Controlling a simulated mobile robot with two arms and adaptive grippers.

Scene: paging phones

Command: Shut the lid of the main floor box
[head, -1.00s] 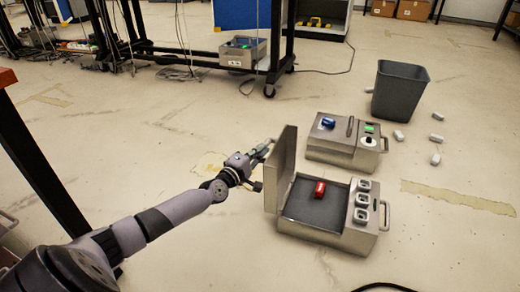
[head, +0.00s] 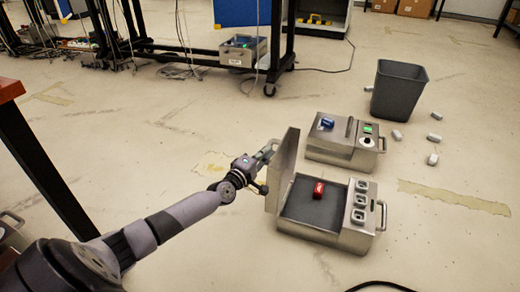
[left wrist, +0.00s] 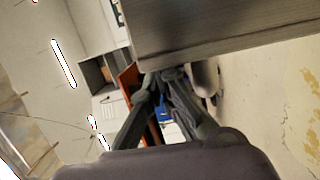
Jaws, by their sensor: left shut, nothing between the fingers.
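In the left wrist view the fingertips (left wrist: 164,74) are together just below a broad grey panel (left wrist: 225,30), which looks like the lid. My right gripper is not in view.
A dark bin (head: 398,90) and several small white pieces lie to the back right. A black cable (head: 380,286) lies at the front.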

